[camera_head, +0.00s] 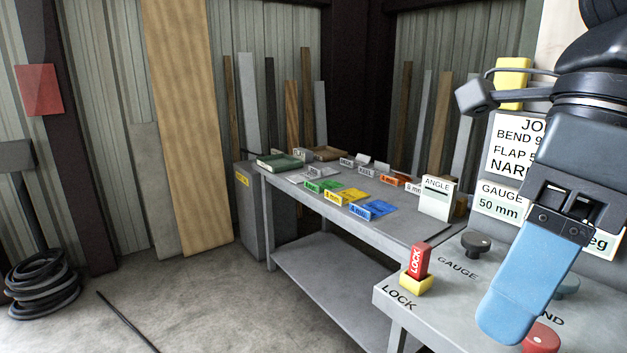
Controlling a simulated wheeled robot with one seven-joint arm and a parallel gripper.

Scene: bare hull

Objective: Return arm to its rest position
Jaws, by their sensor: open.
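My arm comes in from the upper right in the head view. My gripper (507,318) points down and to the left over the bench with the labelled controls. Its blue finger shows from the side, and I cannot make out a second finger apart from it. Nothing shows held in it. It hides part of the job board (508,152) and some controls behind it.
The control bench (398,290) carries a red LOCK lever (416,262) on a yellow base, a dark gauge knob (476,243) and a red button (541,337). A grey table (330,222) behind holds several coloured labelled pieces. Cable coils (42,283) lie on the floor at left.

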